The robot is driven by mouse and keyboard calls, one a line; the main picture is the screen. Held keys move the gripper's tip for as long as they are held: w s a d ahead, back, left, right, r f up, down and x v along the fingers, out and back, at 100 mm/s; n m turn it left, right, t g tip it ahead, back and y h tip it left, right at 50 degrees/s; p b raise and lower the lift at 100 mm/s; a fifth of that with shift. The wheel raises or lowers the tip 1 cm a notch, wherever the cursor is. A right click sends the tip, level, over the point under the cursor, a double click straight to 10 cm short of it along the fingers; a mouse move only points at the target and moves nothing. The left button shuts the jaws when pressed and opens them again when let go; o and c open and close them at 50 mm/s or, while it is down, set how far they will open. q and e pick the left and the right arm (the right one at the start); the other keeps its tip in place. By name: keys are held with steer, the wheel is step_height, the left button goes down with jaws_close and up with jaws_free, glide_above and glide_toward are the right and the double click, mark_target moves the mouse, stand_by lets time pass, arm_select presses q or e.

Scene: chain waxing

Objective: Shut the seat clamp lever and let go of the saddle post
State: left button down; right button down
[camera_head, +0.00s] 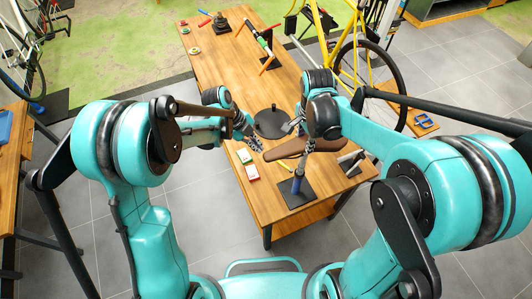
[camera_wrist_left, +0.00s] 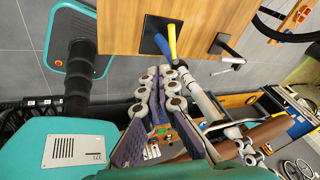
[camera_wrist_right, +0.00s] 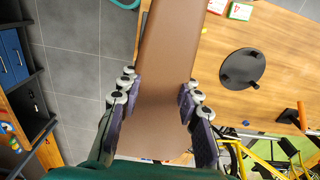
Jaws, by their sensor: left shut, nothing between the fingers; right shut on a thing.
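The brown saddle (camera_head: 298,147) sits on a silver saddle post (camera_head: 300,167), which runs down to a blue stand tube (camera_head: 297,186) on a black base. My left gripper (camera_wrist_left: 161,82) is shut and empty, beside the silver post (camera_wrist_left: 203,100) and apart from the lever. It also shows in the head view (camera_head: 255,146). My right gripper (camera_head: 294,125) is shut on the saddle, which fills its fingers in the right wrist view (camera_wrist_right: 160,105).
The wooden table (camera_head: 215,65) holds a black disc (camera_head: 270,123), a red box (camera_head: 251,172) and a green box (camera_head: 244,156) near its left edge. A yellow bicycle (camera_head: 345,60) stands at the back right. Grey floor lies in front of the table.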

arm_select(q)
glide_toward(282, 164)
step_height(282, 164, down, 4)
steer(key=s+a, duration=0.1)
steer(key=shift+w+d+f, duration=0.8)
steer(key=shift+d+f, duration=0.15)
steer(key=shift+f, duration=0.15)
steer(key=shift+w+d+f+m, duration=0.3)
steer(key=shift+w+d+m, duration=0.35)
steer(key=shift+w, duration=0.1)
